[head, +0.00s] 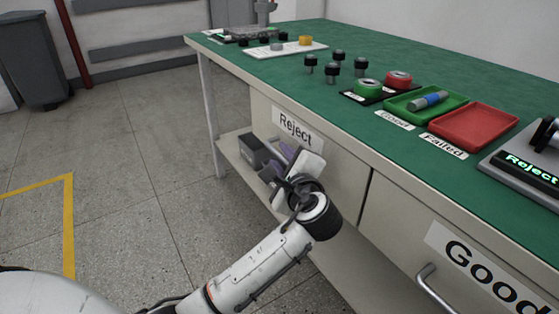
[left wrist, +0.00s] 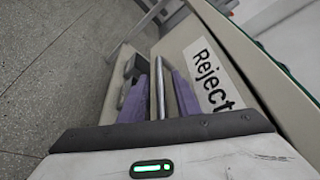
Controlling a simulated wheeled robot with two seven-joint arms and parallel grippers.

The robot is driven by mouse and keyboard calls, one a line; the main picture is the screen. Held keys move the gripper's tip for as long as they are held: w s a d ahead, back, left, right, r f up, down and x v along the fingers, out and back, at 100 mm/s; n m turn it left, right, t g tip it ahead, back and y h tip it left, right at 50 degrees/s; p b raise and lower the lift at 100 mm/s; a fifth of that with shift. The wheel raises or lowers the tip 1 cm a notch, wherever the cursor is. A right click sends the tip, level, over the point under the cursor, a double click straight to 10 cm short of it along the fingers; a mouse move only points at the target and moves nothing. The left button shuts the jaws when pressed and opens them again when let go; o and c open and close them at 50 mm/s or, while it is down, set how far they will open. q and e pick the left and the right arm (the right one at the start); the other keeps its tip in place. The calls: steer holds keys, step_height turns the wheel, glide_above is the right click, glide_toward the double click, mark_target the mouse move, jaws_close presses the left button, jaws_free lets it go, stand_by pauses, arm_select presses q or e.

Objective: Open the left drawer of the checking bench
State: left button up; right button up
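The left drawer (head: 343,180) of the checking bench carries a "Reject" label and looks shut, its front level with the bench face. My left gripper (head: 284,160) is at this drawer's front, below the label, and hides the handle in the head view. In the left wrist view, the metal bar handle (left wrist: 160,88) lies between the two purple-padded fingers of my left gripper (left wrist: 157,92). The fingers look open, with a gap on each side of the bar. Contact with the bar cannot be made out. My right gripper is not in view.
The right drawer (head: 400,225) has a "Good" label and a bar handle (head: 437,290). On the green bench top (head: 290,85) stand a green tray (head: 405,106), a red tray (head: 490,122) and several small parts. The floor (head: 125,140) left of the bench is clear.

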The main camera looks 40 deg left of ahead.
arm_select(q)
steer(key=shift+x, duration=1)
steer(key=shift+c, duration=0.5)
jaws_close()
